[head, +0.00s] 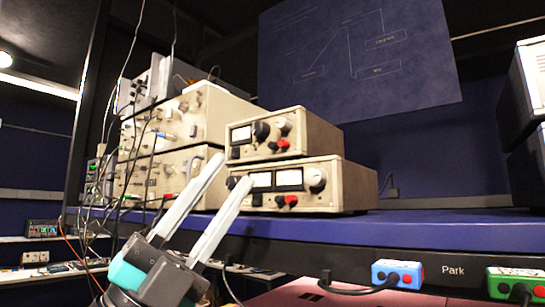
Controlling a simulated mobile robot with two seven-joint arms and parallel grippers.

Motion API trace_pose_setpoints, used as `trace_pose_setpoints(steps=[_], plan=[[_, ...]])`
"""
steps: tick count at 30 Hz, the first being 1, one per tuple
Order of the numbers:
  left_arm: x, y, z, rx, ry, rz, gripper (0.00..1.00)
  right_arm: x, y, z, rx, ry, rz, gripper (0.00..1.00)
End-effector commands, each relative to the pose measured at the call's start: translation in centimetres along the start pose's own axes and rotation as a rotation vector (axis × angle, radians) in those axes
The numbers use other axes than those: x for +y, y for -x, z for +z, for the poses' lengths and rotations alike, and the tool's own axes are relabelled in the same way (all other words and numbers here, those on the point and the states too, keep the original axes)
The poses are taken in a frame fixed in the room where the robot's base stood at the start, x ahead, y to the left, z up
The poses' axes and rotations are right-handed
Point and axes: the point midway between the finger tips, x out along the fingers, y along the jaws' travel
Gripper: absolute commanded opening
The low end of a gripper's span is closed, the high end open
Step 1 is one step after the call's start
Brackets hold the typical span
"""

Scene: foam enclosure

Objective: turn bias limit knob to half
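My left gripper (231,172) reaches up from the bottom left. Its two long pale fingers are apart with nothing between them, and their tips overlap the left edge of the stacked beige units in the picture. The upper unit (325,136) has a large black knob (261,131) and a pale round knob (283,127). The lower unit (350,188) has two meters (289,178) and a pale round knob (316,178) at the right of its front. No label is legible, so I cannot tell which is the bias limit knob or its setting. My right gripper is not in view.
The units stand on a blue shelf (430,223). Taller beige instruments (205,118) with loose cables are stacked to the left. Blue (397,273) and green (515,284) socket boxes sit below the shelf edge. The shelf right of the units is clear.

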Motion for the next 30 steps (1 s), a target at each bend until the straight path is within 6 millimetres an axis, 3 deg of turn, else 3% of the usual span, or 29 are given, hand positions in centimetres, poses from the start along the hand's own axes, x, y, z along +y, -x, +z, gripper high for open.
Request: trace_pose_setpoints(steps=[1, 6, 12, 16, 20, 30], plan=[[-0.6, -1.3, -1.9, 0.102, -0.068, 0.021, 0.35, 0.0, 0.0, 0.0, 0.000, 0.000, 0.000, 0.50], [-0.8, -3.7, -7.2, 0.390, -0.288, 0.138, 0.35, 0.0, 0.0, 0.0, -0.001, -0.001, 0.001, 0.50], [0.0, -4.7, -10.1, 0.627, -0.583, 0.338, 0.35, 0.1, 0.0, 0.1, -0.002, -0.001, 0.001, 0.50], [0.2, -5.0, -9.8, 0.706, -0.786, 0.497, 0.35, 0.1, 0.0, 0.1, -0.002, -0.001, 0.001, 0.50], [-0.7, -5.3, -8.1, 0.716, -0.992, 0.667, 0.35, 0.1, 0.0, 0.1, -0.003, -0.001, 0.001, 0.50], [-8.1, -6.0, -2.2, 0.479, -1.390, 1.033, 0.35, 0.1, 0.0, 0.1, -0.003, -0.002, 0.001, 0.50]])
